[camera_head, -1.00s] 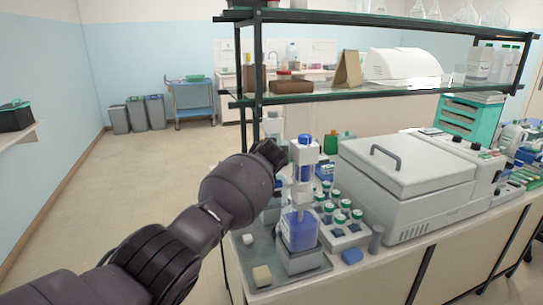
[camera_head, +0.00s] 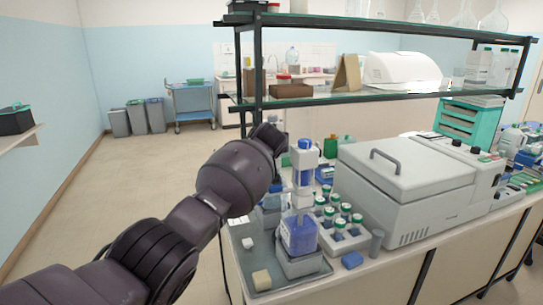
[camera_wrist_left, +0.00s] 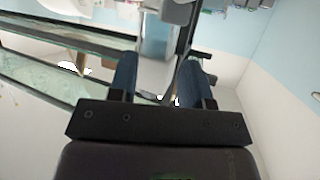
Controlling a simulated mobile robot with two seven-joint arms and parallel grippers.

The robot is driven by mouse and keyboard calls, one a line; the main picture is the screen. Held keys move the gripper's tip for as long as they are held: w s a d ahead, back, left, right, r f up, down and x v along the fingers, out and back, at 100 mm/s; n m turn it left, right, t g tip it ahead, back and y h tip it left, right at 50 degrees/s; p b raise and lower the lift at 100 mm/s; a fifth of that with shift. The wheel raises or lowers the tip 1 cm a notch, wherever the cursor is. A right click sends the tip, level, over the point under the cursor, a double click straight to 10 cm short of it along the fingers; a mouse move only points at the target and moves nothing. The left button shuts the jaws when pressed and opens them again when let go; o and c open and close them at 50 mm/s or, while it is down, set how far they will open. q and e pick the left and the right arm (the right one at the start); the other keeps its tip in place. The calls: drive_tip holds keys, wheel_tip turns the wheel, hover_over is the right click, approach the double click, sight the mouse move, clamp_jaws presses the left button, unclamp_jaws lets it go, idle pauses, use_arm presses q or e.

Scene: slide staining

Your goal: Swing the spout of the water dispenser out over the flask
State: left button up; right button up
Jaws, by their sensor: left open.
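The flask stands on a grey base (camera_head: 299,265) at the bench's left end. I cannot make out the spout or which way it points. My left gripper (camera_head: 268,138) is just left of the dispenser's top, its fingers mostly hidden by my wrist in the head view. In the left wrist view the two dark blue fingers (camera_wrist_left: 157,80) are apart, with no clear object held between them. My right gripper is out of view.
A rack of green-capped bottles (camera_head: 345,240) and a large grey lidded machine (camera_head: 405,180) stand right of the flask. A shelf (camera_head: 385,94) spans above the bench. Open floor lies left.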

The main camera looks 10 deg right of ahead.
use_arm(q)
wheel_tip(320, 180, up, 15)
idle(0.5)
